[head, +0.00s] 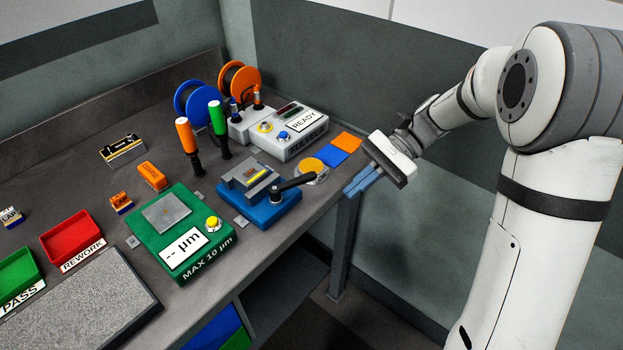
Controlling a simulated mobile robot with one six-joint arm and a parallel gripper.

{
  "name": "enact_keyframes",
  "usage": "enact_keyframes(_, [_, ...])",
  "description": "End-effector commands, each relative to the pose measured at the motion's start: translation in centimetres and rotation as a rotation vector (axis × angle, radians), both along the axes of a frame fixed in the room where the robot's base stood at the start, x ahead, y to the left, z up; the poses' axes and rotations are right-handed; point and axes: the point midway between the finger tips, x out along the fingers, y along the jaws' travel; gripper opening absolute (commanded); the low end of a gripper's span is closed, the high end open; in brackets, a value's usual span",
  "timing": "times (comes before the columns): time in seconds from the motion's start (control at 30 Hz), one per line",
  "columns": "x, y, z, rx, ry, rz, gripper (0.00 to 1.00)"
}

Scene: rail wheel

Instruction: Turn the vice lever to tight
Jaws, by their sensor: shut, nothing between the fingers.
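No tight or loose marking on the vice is readable. My gripper (357,188) is shut and empty, with its blue fingers side by side. It hangs just off the bench's right end, to the right of the lever and apart from it.
A green gauge box (181,235) stands left of the vice. Behind are a grey READY unit (285,129), green (217,117) and orange (185,134) handled tools, and two spools. Space right of the bench is open.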

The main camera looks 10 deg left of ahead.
Motion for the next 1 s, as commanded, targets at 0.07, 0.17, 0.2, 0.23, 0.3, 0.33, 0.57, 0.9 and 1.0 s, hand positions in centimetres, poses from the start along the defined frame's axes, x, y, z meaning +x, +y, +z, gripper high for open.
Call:
enact_keyframes(0.07, [-1.9, -2.1, 0.7, -0.064, -0.143, 0.03, 0.0])
enact_keyframes(0.17, [-3.9, -4.8, 0.9, -0.144, -0.315, 0.077, 0.0])
enact_keyframes(0.2, [-4.7, -6.0, 0.9, -0.177, -0.386, 0.101, 0.0])
enact_keyframes(0.23, [-5.2, -6.8, 1.0, -0.202, -0.437, 0.119, 0.0])
enact_keyframes(0.3, [-6.4, -8.8, 1.0, -0.259, -0.556, 0.164, 0.0])
enact_keyframes(0.33, [-6.9, -9.7, 1.1, -0.285, -0.607, 0.185, 0.0])
enact_keyframes(0.57, [-10.0, -15.1, 1.2, -0.463, -0.949, 0.367, 0.0])
enact_keyframes(0.9, [-11.4, -18.3, 1.4, -0.582, -1.144, 0.498, 0.0])
enact_keyframes(1.0, [-11.4, -18.4, 1.5, -0.584, -1.147, 0.502, 0.0])
